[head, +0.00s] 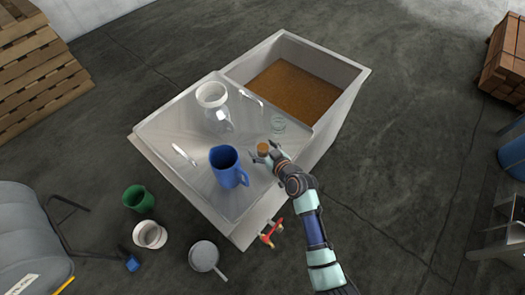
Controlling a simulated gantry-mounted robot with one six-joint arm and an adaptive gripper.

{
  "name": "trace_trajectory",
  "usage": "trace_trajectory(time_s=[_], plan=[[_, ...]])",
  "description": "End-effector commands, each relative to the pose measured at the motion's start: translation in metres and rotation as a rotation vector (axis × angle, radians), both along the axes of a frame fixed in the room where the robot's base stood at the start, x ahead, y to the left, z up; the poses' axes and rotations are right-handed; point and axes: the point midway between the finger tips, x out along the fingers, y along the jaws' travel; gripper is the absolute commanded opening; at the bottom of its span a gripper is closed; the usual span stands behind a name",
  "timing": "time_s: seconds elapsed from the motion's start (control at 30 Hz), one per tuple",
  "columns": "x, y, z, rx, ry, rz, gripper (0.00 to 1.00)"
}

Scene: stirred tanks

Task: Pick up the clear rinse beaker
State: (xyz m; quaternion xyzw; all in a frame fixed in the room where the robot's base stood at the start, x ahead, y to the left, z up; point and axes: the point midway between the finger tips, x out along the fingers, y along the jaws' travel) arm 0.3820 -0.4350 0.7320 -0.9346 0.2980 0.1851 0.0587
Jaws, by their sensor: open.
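A small clear, empty-looking beaker (278,125) stands on the pale lid of the tank (160,140), near the lid's right edge; its outline is faint. My gripper (264,153) is open, just below and left of the clear beaker in the picture and apart from it. A small round vessel with an orange-brown top or contents (263,149) is at my fingertips. I cannot tell whether the fingers touch it.
A blue jug (226,167) stands left of my gripper. A large clear jar with a white rim (213,98) stands farther back. The tank's open part holds brown liquid (290,90). A green bucket (138,198), a white bucket (150,235) and a pan (204,256) are on the floor.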

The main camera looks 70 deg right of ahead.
Motion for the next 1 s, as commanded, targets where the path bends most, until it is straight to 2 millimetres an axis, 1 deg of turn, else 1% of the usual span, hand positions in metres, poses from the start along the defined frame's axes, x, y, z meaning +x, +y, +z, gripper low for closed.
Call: trace_trajectory(time_s=[0.17, 0.2, 0.37, 0.5, 0.6, 0.87, 1.0], plan=[[0.0, 0.0, 0.0, 0.001, 0.001, 0.0, 0.78], [0.0, 0.0, 0.0, 0.001, 0.001, 0.0, 0.75], [0.0, 0.0, 0.0, 0.001, 0.001, 0.0, 0.48], [0.0, 0.0, 0.0, 0.001, 0.001, 0.0, 0.25], [0.0, 0.0, 0.0, 0.001, 0.001, 0.0, 0.1], [0.0, 0.0, 0.003, 0.0, 0.0, 0.0, 0.1], [0.0, 0.0, 0.017, 0.0, 0.0, 0.0, 0.1]])
